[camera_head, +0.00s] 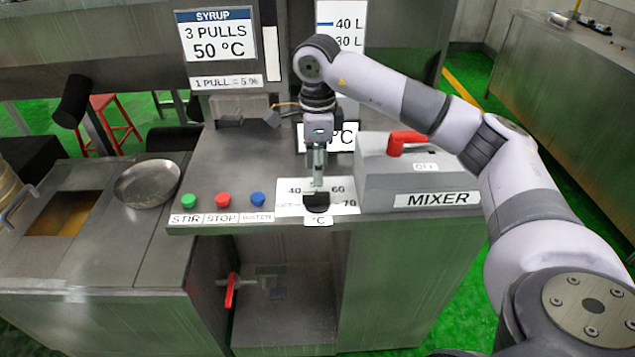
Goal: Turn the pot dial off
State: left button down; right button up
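The pot dial (317,201) is a black knob on a white scale plate (345,196) marked 40, 60, 70 and °C, at the front of the steel counter. My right gripper (318,180) points down directly above the dial, its fingers close together at the knob's top. I cannot tell whether the fingers touch or grip the knob. The dial's pointer and part of the scale are hidden behind the gripper and knob. My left gripper is not in view.
Green, red and blue buttons (222,200) sit left of the dial. The mixer box (420,175) with a red lever (405,142) stands close on the right. A metal bowl (147,184) is at the left. A red valve handle (231,290) is below the counter.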

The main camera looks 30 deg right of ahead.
notch_tip(320, 180, up, 5)
jog(key=shift+r, duration=0.1)
dwell(0.6)
